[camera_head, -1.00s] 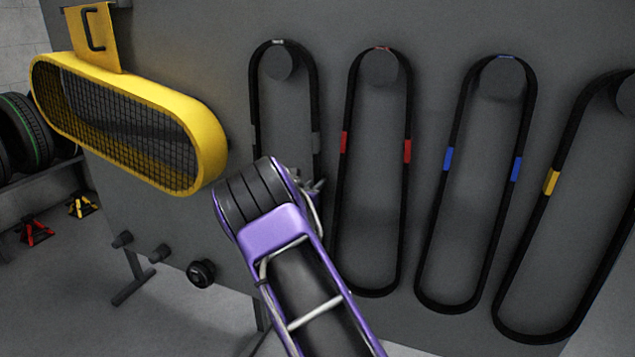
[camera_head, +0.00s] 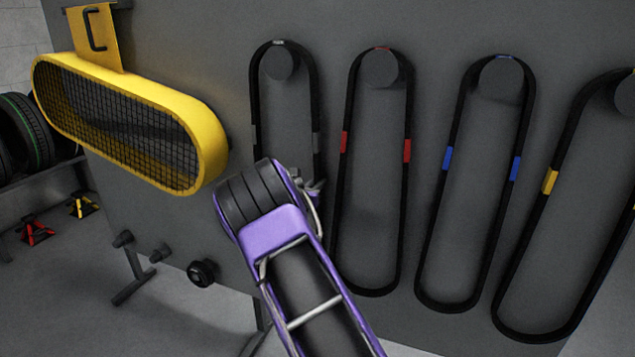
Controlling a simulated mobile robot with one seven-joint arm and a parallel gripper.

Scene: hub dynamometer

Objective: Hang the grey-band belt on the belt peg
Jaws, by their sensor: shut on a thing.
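The grey-band belt (camera_head: 317,100) is a black loop with grey bands, hanging upright around a round dark peg (camera_head: 279,66) on the grey panel. It is the leftmost of the hanging belts. Its lower part is hidden behind my purple arm. My gripper (camera_head: 314,186) is at the belt's right strand, just below the grey band. Only a small part of it shows past the arm's end; its fingertips are mostly hidden. It is shut on the belt. Which peg is the belt peg I cannot tell; short pegs (camera_head: 160,252) also stick out at the panel's lower left.
Belts with red bands (camera_head: 407,151), blue bands (camera_head: 516,168) and yellow bands (camera_head: 550,182) hang close by on the right. A yellow mesh guard (camera_head: 206,135) juts out at the upper left. A black round knob (camera_head: 202,273) sits low on the panel. Tyres (camera_head: 28,130) stand at far left.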

